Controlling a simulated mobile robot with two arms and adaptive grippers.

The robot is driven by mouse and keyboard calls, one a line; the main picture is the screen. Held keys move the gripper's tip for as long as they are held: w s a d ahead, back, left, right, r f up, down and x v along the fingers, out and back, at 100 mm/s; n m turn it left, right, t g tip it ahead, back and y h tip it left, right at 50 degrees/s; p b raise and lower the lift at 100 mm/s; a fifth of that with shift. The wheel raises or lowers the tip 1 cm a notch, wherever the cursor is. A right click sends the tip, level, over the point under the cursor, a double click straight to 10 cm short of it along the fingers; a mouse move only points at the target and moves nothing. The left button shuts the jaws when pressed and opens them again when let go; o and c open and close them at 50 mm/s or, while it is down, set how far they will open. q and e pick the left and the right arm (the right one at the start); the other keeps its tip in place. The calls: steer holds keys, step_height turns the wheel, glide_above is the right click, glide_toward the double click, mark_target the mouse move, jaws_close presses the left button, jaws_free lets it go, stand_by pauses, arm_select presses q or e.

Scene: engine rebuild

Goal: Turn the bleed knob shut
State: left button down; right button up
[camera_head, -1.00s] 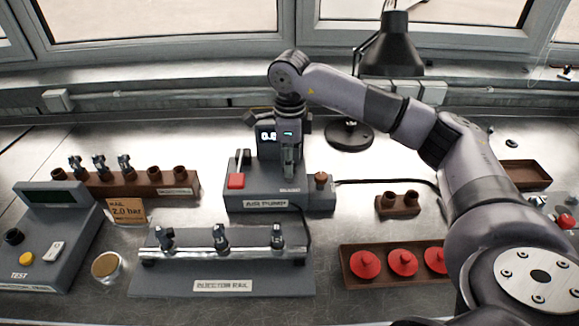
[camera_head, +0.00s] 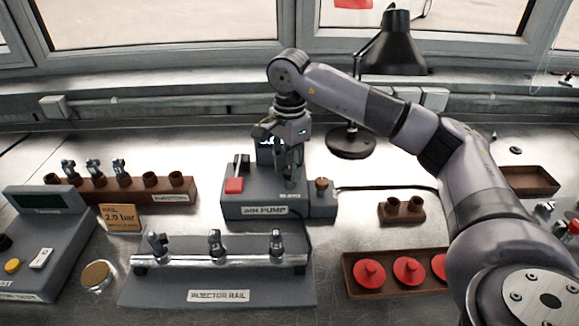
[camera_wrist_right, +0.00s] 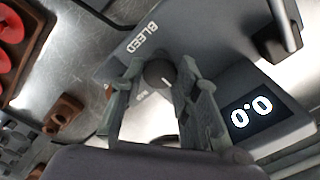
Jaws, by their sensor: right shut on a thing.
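The air pump (camera_head: 264,211) stands mid-bench, with a red-handled lever (camera_head: 234,185) on its left. The bleed knob is dark and round with a white mark; it shows in the right wrist view (camera_wrist_right: 158,74) beside the BLEED label (camera_wrist_right: 141,38). My right gripper (camera_head: 292,178) points down over the pump. In the wrist view its two fingers (camera_wrist_right: 162,72) stand on either side of the knob and are shut on it. In the head view the gripper hides the knob and part of the display. The display (camera_wrist_right: 251,112) reads 0.0. My left gripper is not in view.
The injector rail (camera_head: 218,291) lies in front of the pump, with a tester (camera_head: 50,240) at left. A tray of red caps (camera_head: 350,272) and a brown two-hole block (camera_head: 401,215) are at right. A lamp (camera_head: 389,48) stands behind my right arm.

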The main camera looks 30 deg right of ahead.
mark_target(289, 170)
steer(key=shift+r, duration=0.15)
stand_by(0.3)
steer(key=o, duration=1.2)
steer(key=shift+c, duration=0.2)
step_height(289, 170, up, 12)
